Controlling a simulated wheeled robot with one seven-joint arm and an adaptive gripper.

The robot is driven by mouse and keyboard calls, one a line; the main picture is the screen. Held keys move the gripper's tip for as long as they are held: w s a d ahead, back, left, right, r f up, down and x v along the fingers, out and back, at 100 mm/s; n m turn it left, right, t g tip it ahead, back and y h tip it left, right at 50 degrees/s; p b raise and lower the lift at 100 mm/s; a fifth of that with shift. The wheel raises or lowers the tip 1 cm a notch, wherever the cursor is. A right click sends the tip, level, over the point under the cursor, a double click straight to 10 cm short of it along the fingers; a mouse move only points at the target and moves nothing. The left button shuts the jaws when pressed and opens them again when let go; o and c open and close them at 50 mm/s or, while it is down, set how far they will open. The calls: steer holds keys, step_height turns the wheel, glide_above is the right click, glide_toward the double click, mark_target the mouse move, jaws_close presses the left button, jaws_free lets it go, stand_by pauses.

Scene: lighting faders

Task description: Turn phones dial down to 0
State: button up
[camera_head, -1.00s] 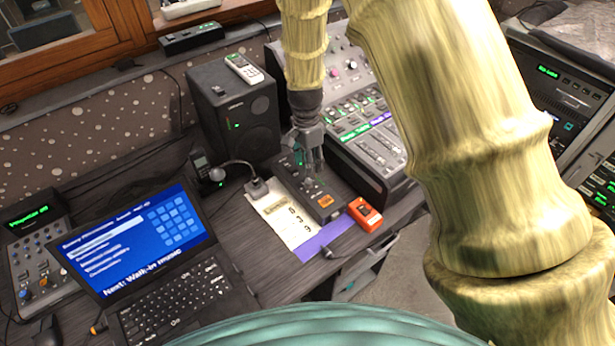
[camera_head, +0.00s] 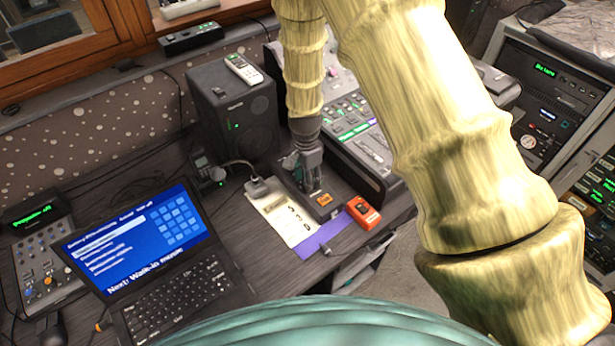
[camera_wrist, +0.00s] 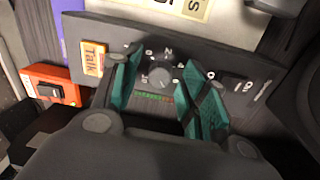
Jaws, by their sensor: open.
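The phones dial (camera_wrist: 158,76) is a dark round knob on a small dark box (camera_wrist: 215,60), with white marks around it and a green-to-red strip below it in the wrist view. My gripper (camera_wrist: 167,90) is open, its two teal-padded fingers standing either side of the dial. I cannot tell whether either finger touches it. In the head view my gripper (camera_head: 306,185) reaches down onto the box (camera_head: 322,210), and the dial is hidden behind it. The dial's exact pointer setting is too small to read.
An orange button (camera_wrist: 92,58) sits on the box, and an orange-red unit (camera_head: 362,212) stands beside it. A mixing console (camera_head: 365,150) is close on the right, a speaker (camera_head: 235,110) behind. A paper sheet (camera_head: 283,222) and a laptop (camera_head: 140,245) lie to the left.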

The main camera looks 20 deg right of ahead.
jaws_close()
